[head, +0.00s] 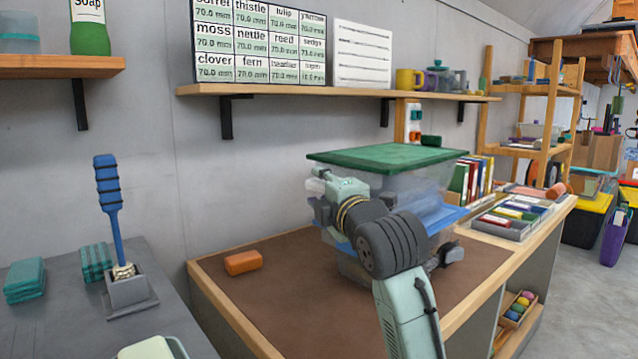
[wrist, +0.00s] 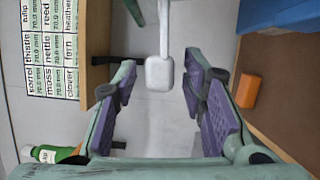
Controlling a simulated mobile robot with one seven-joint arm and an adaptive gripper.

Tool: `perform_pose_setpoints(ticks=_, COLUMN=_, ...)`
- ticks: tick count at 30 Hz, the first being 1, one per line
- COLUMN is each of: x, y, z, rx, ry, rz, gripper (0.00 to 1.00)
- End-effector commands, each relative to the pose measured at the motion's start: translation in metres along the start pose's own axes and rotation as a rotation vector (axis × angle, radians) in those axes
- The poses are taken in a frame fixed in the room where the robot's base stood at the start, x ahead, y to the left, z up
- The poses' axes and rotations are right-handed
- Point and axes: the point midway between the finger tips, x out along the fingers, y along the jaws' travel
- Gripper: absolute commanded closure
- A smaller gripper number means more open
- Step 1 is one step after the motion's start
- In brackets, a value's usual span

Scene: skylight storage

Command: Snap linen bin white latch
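The linen bin (head: 412,190) is a clear box with a green lid (head: 385,157) and blue contents, standing on the brown bench top. My gripper (head: 320,205) is at the bin's left end, and my arm hides much of the bin's front. In the wrist view, a white latch (wrist: 160,72) with a narrow stem and squarish end reaches in from the top. Its end lies in the gap between the open purple-padded fingers of my gripper (wrist: 161,80), with visible space on both sides. Whether the latch is fastened cannot be told.
An orange block (head: 243,262) lies on the bench (head: 300,305), left of the bin. A wooden shelf (head: 290,91) with label boards runs above. Books (head: 470,180) stand right of the bin. A blue-handled brush (head: 110,200) stands in a holder on the grey counter.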

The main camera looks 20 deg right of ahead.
Motion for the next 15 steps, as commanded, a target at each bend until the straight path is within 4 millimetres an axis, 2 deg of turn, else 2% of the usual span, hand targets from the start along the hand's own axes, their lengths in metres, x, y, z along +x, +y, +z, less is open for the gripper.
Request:
perform_pose_setpoints(ticks=6, x=0.015, y=0.000, z=0.001, rx=0.000, ry=-0.002, rz=0.000, gripper=0.62)
perform_pose_setpoints(ticks=14, x=0.016, y=0.000, z=0.000, rx=-0.001, ry=-0.001, rz=0.000, gripper=0.62)
perform_pose_setpoints(ticks=15, x=0.016, y=0.000, z=0.000, rx=-0.001, ry=-0.001, rz=0.000, gripper=0.64)
